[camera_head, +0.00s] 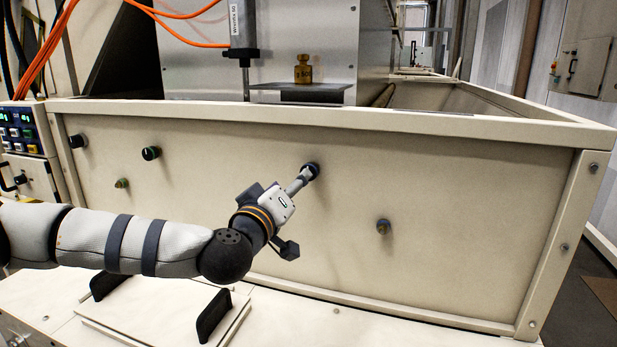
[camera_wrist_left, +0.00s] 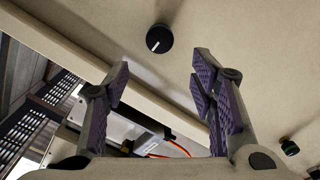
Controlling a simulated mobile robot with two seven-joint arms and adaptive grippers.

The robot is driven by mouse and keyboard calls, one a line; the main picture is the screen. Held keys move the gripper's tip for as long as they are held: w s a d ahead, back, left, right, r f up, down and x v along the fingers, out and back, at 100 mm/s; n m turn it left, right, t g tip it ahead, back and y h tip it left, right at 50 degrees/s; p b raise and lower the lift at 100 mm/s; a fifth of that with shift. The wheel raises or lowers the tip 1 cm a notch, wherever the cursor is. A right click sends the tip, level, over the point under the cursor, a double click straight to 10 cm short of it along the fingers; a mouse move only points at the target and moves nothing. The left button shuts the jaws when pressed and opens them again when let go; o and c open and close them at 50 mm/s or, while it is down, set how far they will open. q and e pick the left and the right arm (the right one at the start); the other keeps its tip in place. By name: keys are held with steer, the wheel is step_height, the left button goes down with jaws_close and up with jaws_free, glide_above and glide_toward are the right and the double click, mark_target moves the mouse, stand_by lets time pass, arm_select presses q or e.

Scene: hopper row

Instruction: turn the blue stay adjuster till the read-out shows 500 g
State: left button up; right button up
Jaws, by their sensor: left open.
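A dark blue-black round knob (camera_head: 312,170), which I take for the blue stay adjuster, sits on the cream front panel. In the left wrist view the knob (camera_wrist_left: 159,38) shows a white pointer line and looks dark. My left gripper (camera_head: 299,182) is right in front of it. In the left wrist view my left gripper (camera_wrist_left: 160,68) has its purple-padded fingers apart and nothing between them; the knob appears beyond the tips, and I cannot tell whether they touch it. A control panel (camera_head: 17,130) at the left has small lit displays, too small to read. My right gripper is not in view.
Other knobs on the panel are a black one (camera_head: 77,141), a green-marked one (camera_head: 151,153) and two brass-coloured ones (camera_head: 122,183) (camera_head: 383,227). A brass weight (camera_head: 303,69) stands on a metal plate (camera_head: 330,90) behind the rim. A ledge with black handles lies below my arm.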

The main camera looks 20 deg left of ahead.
arm_select(q)
steer(key=w, duration=0.3)
steer(key=w+b, duration=0.1)
steer(key=w, duration=0.2)
steer(key=w+f, duration=0.1)
steer(key=w, duration=0.2)
steer(key=shift+w+d, duration=0.25)
steer(key=shift+d, duration=0.05)
steer(key=shift+w+r+b, duration=0.2)
steer(key=shift+w+b, duration=0.1)
steer(key=shift+w, duration=0.1)
steer(key=shift+r, duration=0.1)
steer(key=c, duration=1.2)
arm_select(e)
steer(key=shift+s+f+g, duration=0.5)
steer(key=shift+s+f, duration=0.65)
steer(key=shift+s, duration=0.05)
